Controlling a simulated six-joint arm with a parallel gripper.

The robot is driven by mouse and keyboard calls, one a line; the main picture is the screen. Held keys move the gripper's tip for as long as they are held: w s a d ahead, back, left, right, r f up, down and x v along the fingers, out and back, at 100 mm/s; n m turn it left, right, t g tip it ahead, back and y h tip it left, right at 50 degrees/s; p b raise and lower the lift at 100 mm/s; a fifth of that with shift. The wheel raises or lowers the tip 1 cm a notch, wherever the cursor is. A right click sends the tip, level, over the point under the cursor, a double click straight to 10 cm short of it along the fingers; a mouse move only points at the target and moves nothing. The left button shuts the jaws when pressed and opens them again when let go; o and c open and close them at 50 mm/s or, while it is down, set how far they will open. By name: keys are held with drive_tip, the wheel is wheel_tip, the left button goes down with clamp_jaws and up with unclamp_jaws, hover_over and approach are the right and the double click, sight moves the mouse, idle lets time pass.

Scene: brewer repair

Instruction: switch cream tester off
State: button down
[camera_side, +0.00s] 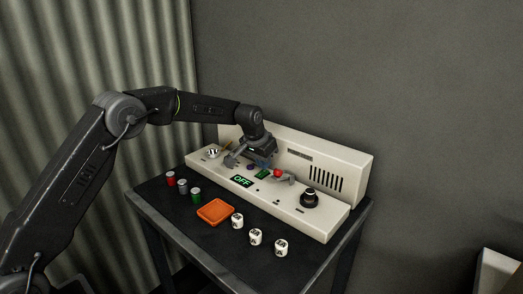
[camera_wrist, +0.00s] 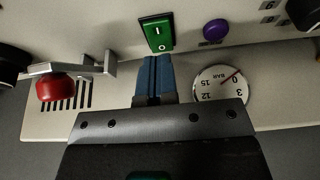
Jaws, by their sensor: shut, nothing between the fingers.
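The cream tester (camera_side: 318,222) is a long cream panel unit on a dark table, with a raised back. Its small display (camera_side: 242,181) reads OFF in green. A green rocker switch (camera_wrist: 157,32) marked I and O sits on the panel, and it also shows in the side view (camera_side: 262,174). I cannot tell which side of it is pressed. My gripper (camera_wrist: 154,60) is shut and empty, its blue fingertips close to the O end of the switch. Whether they touch it I cannot tell.
A red-knobbed lever (camera_wrist: 55,88), a pressure gauge (camera_wrist: 220,84) and a purple button (camera_wrist: 215,31) surround the switch. A black knob (camera_side: 309,198) is at the panel's right. An orange tray (camera_side: 214,211), white labelled pieces (camera_side: 255,236) and small coloured cylinders (camera_side: 182,187) stand in front.

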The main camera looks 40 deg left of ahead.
drive_tip(key=shift+f, duration=0.5)
drive_tip(key=shift+w, duration=0.1)
drive_tip(key=shift+w+f, duration=0.25)
drive_tip(key=shift+f, duration=0.4)
drive_tip(key=shift+s+f, duration=0.1)
drive_tip(key=shift+s, duration=0.8)
drive_tip(key=w+v, duration=0.1)
drive_tip(key=v, duration=1.3)
drive_tip(key=shift+r, duration=0.6)
